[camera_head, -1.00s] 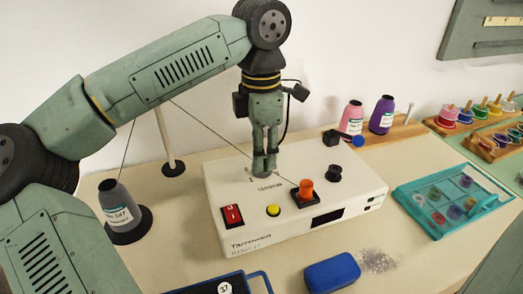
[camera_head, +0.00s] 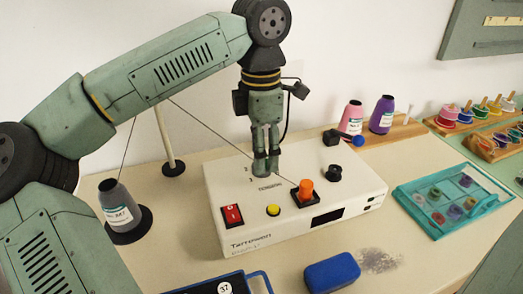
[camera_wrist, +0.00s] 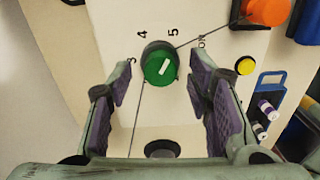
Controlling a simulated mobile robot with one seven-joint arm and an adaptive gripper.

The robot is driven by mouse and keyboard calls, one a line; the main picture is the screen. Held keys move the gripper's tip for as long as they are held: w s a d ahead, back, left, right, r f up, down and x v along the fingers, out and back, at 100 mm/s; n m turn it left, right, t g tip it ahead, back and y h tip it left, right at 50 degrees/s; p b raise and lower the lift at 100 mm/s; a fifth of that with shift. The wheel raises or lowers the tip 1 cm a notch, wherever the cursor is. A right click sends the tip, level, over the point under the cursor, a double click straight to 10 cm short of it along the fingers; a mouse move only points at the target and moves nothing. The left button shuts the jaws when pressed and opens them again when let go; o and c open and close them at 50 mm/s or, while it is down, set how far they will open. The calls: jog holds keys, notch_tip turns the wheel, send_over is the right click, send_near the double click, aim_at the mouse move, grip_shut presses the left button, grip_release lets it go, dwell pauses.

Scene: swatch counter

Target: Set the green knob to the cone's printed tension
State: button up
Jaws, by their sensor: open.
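The green knob (camera_wrist: 160,65) is on top of the white device (camera_head: 235,190), with a white mark on its cap. Printed 3, 4 and 5 show around it in the wrist view; the mark slants toward the 4 and 5 side, its exact reading unclear.
The device also carries a red switch (camera_head: 231,214), yellow button (camera_head: 273,210), orange knob (camera_head: 306,189) and black knob (camera_head: 334,173). A thread runs across the device close to my gripper. A blue block (camera_head: 332,272) and teal tray (camera_head: 410,212) lie nearby.

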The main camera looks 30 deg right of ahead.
notch_tip(320, 180, up, 12)
jog(key=shift+f, duration=0.2)
dwell(0.7)
